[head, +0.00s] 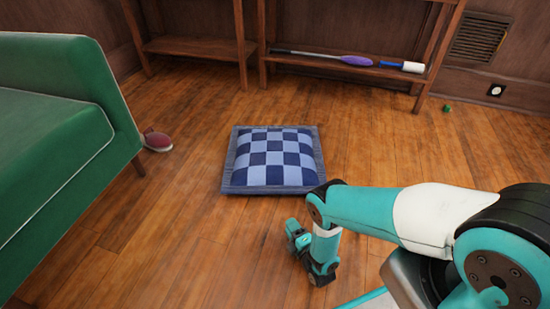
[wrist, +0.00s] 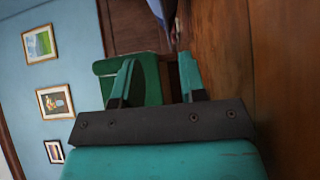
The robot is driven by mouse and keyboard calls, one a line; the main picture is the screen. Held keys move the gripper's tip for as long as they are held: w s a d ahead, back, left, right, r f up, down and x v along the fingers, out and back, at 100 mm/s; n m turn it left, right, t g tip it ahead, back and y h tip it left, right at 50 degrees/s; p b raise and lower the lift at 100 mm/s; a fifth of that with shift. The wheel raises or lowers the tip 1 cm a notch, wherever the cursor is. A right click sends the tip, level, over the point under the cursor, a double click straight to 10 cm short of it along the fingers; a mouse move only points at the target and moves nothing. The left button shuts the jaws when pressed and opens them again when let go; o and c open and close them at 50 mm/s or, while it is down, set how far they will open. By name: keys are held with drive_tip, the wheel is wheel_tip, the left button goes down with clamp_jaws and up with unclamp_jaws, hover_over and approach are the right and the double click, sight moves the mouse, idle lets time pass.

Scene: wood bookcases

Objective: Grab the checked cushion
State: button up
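The checked cushion (head: 275,158), in light and dark blue squares with a grey-blue border, lies flat on the wood floor in the middle of the head view. My gripper (head: 303,252) is on the near side of the cushion, slightly right of its middle and apart from it. In the wrist view my gripper (wrist: 157,78) has its two teal fingers spread with nothing held between them. A bluish shape at the top edge of the wrist view may be part of the cushion; I cannot tell.
A green sofa (head: 52,130) stands at the left, with a dark red shoe (head: 157,141) beside it. Low wooden shelves (head: 335,66) line the back wall, holding a purple-headed duster (head: 356,60). A small green object (head: 447,108) lies at right. Floor around the cushion is clear.

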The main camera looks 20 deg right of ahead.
drive_tip(key=shift+w+f, duration=0.15)
drive_tip(key=shift+f, duration=0.05)
drive_tip(key=b, duration=0.6)
approach(269, 193)
drive_tip(key=w, duration=0.3)
drive_tip(key=shift+w+a+f, duration=0.2)
drive_tip(key=shift+f, duration=0.15)
drive_tip(key=shift+w+a+r, duration=0.1)
drive_tip(key=shift+w+r, duration=0.05)
drive_tip(key=shift+w, duration=0.45)
drive_tip(key=w+b, duration=0.3)
drive_tip(key=w, duration=0.1)
drive_tip(key=shift+a+f+b, duration=0.25)
drive_tip(key=shift+f+b, duration=0.1)
drive_tip(key=shift+w, duration=0.35)
drive_tip(key=shift+w+a+r, duration=0.1)
drive_tip(key=shift+w+r, duration=0.1)
drive_tip(key=shift+r, duration=0.05)
clamp_jaws()
